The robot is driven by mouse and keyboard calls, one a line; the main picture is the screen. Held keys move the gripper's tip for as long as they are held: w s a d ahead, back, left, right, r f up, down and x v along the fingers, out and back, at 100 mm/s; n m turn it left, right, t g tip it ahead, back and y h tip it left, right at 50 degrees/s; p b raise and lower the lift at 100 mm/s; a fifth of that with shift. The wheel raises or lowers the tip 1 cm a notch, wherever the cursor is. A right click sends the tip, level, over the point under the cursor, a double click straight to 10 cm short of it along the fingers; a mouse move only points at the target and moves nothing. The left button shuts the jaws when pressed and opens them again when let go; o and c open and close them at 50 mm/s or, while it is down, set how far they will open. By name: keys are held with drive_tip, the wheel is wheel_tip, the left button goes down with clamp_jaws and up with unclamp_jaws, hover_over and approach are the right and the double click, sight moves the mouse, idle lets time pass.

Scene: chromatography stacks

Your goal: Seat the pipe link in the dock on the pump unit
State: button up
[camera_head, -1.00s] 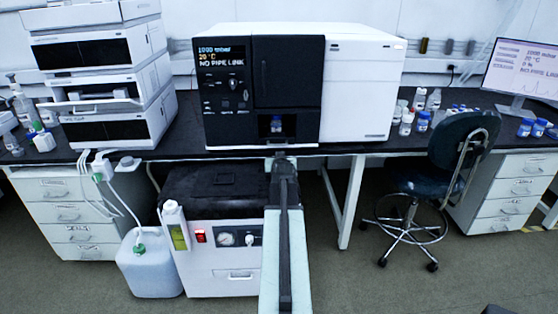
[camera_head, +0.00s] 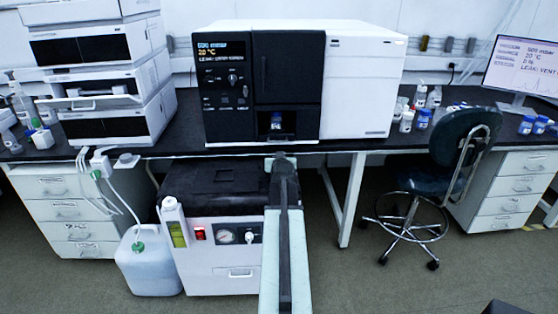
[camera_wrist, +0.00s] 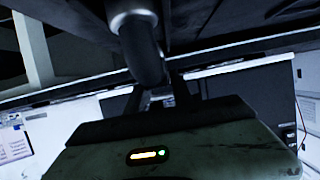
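The pump unit (camera_head: 212,262) is a white-fronted box with a dark top under the bench, with a red switch and a round gauge. My gripper (camera_wrist: 157,92) shows in the wrist view with two dark fingers standing apart. A grey rounded pipe piece (camera_wrist: 140,45), which looks like the pipe link, comes down from the top to between or in front of the fingers; I cannot tell if they touch it. My arm covers the pump unit's right side in the head view, so the dock is hidden there. The instrument's screen (camera_head: 221,52) reads 500 mbar, 20 °C and a leak line.
The bench edge (camera_head: 230,152) runs just above the pump unit and close over my arm's end. A blue stool (camera_head: 465,145) stands to the right. A translucent jug (camera_head: 150,265) with tubes stands left of the pump unit. Open floor lies between arm and stool.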

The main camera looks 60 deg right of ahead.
drive_tip(key=o, duration=0.3)
drive_tip(key=shift+a, duration=0.1)
drive_tip(key=p+v, duration=0.3)
drive_tip(key=v, duration=0.4)
drive_tip(key=shift+s+a+r, duration=0.2)
drive_tip(key=shift+a+r, duration=0.05)
drive_tip(key=shift+a, duration=0.05)
drive_tip(key=shift+f, duration=0.1)
